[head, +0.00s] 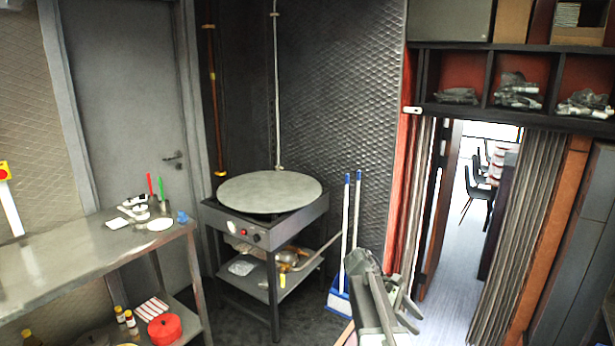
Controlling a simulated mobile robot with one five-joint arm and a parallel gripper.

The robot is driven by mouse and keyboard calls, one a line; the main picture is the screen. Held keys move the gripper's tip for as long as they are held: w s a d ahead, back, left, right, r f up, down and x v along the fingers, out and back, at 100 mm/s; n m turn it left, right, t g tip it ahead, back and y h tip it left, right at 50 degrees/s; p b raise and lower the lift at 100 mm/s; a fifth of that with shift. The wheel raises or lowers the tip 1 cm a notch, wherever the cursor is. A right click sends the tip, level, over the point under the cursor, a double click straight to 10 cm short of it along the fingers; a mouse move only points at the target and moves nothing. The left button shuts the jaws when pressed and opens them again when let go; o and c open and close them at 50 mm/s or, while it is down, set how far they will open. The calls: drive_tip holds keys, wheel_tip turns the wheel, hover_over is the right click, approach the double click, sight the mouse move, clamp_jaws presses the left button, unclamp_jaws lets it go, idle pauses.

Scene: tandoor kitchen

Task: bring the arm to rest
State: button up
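My gripper (396,312) is at the bottom of the head view, right of centre, at the end of my grey-green arm. It points down and toward the lower right, in front of the floor by the doorway. Nothing shows held in it. Its fingertips are small and partly overlapped by its own parts, so the gap between them is unclear. The rest of my arm is mostly out of view.
A metal stand with a round griddle (268,191) is left of my gripper. A blue broom and dustpan (339,297) stand close by. A steel worktable (70,262) is at left. An open doorway (452,235) is at right, below shelves (480,109).

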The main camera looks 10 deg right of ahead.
drive_tip(key=s+a+f+m+t+y, duration=0.1)
drive_tip(key=s+a+f+m+y, duration=0.1)
drive_tip(key=a, duration=0.6)
drive_tip(key=s+a+f+m+t+y, duration=0.2)
drive_tip(key=a+m+y, duration=0.1)
drive_tip(key=a, duration=0.4)
drive_tip(key=s+a+f+m+t+y, duration=0.1)
drive_tip(key=s+a+f+m+y, duration=0.1)
drive_tip(key=a+m, duration=0.3)
drive_tip(key=a+f+y, duration=0.1)
drive_tip(key=a, duration=0.2)
drive_tip(key=shift+a, duration=0.3)
drive_tip(key=shift+f, duration=0.1)
